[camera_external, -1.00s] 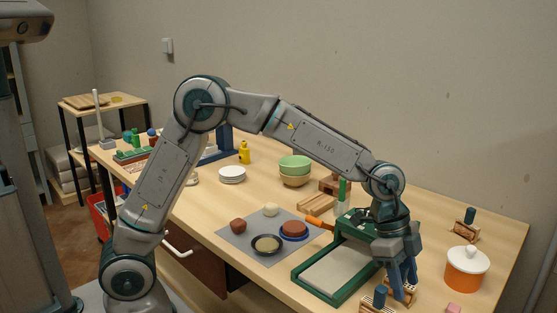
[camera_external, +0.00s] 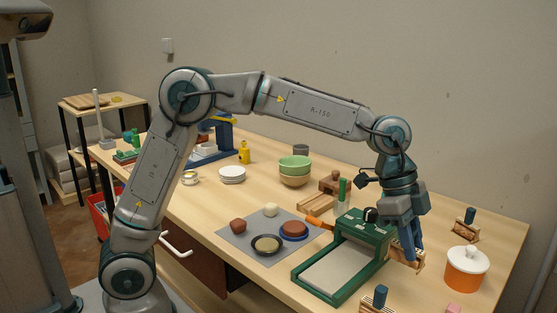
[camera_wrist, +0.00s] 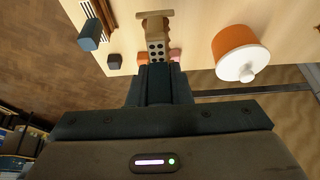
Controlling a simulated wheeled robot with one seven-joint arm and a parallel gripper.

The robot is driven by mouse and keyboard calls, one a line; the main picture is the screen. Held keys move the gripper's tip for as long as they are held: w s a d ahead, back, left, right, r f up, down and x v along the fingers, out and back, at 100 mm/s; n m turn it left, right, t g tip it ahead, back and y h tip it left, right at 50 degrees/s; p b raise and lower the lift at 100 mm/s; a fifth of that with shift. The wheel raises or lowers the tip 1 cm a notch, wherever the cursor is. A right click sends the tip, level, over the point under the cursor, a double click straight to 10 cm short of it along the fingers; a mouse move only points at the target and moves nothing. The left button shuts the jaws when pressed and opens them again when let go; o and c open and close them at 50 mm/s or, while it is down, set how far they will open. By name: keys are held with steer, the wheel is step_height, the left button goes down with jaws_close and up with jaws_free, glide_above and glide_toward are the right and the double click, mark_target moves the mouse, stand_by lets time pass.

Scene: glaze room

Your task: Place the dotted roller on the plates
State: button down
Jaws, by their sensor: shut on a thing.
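My gripper (camera_external: 412,248) is shut on the dotted roller (camera_external: 397,256), a small wooden piece at the right of the table, beside the green slab press. In the wrist view, the dotted roller (camera_wrist: 156,26) shows a light wooden end and dark dots, in line with my gripper (camera_wrist: 157,72). My fingers hide part of it. It seems to be above the table top.
The green slab press (camera_external: 345,258) stands between my gripper and the grey mat (camera_external: 240,243) with clay pieces. An orange pot (camera_external: 466,268) with a white lid is at the right. Blue-topped rollers (camera_external: 380,297) (camera_external: 469,216) stand nearby. Green bowls (camera_external: 294,166) are beside the plates.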

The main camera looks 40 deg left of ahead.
step_height(320, 180, up, 11)
steer(key=shift+r, duration=0.1)
steer(key=w+a+n+t+p, duration=0.15)
steer(key=w+a+n, duration=0.25)
steer(key=w+a, duration=0.65)
steer(key=n+t+y+p, duration=0.3)
steer(key=n+y+p, duration=0.2)
steer(key=n, duration=0.9)
glide_above(233, 170)
step_height(233, 170, down, 12)
steer(key=shift+w+d+f, duration=0.1)
steer(key=shift+f, duration=0.05)
step_height(233, 170, down, 4)
steer(key=shift+f+p, duration=0.1)
steer(key=shift+p, duration=0.35)
